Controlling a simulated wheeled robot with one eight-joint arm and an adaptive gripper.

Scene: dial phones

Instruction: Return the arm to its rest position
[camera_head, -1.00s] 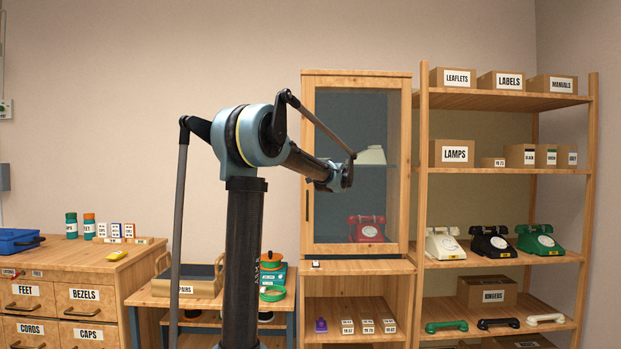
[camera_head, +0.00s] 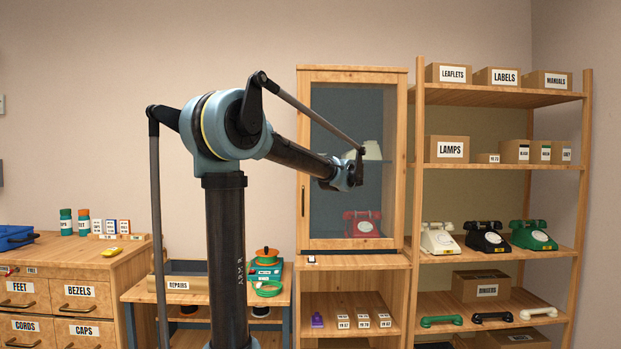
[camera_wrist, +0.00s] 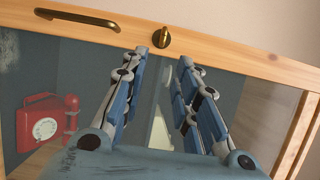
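My arm (camera_head: 231,260) stands in front of the shelves, its forearm reaching right towards the glass-fronted cabinet (camera_head: 302,150). My gripper shows in the wrist view (camera_wrist: 163,58) with its two blue fingers apart and nothing between them. In that view the cabinet's wooden door frame, a brass handle (camera_wrist: 78,18) and a brass knob (camera_wrist: 161,39) lie beyond the fingertips. In the head view the fingers themselves are too small to make out. A red dial phone (camera_head: 363,223) stands behind the glass; it also shows at the left of the wrist view (camera_wrist: 45,122).
An open shelf unit (camera_head: 495,92) at the right holds white, black and green phones, handsets and labelled boxes. A low bench (camera_head: 135,291) with a REPAIRS tray stands behind my arm. A drawer chest (camera_head: 75,262) with a blue tray on top is at the left.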

